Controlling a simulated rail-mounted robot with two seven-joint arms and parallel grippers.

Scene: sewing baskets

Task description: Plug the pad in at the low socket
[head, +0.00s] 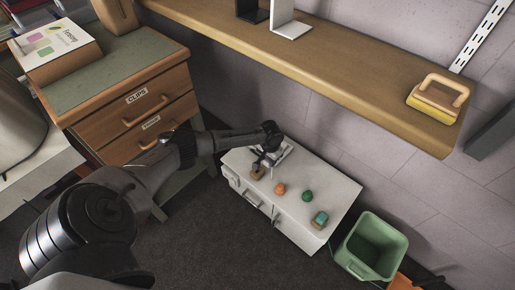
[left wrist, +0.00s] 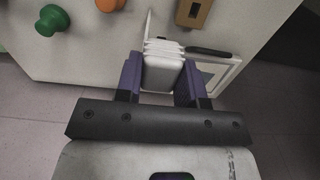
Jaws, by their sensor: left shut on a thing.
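My left gripper (head: 266,158) reaches over the back left end of a low white cabinet (head: 329,205). In the left wrist view the purple fingers of this gripper (left wrist: 160,80) are shut on a white ribbed block (left wrist: 162,66), which looks like a plug. A flat white-framed thing with a grey face (left wrist: 212,70), perhaps the pad, lies just beside and partly behind the block. I cannot tell whether the two are joined. I cannot make out a socket in either view. My right gripper is out of view.
On the cabinet stand a tan slotted block (head: 257,172), an orange knob-like thing (head: 279,189), a green one (head: 307,196) and a teal-topped block (head: 320,219). A wooden shelf (head: 340,75) overhangs behind. A green bin (head: 372,247) stands right; a drawer unit (head: 130,88) left.

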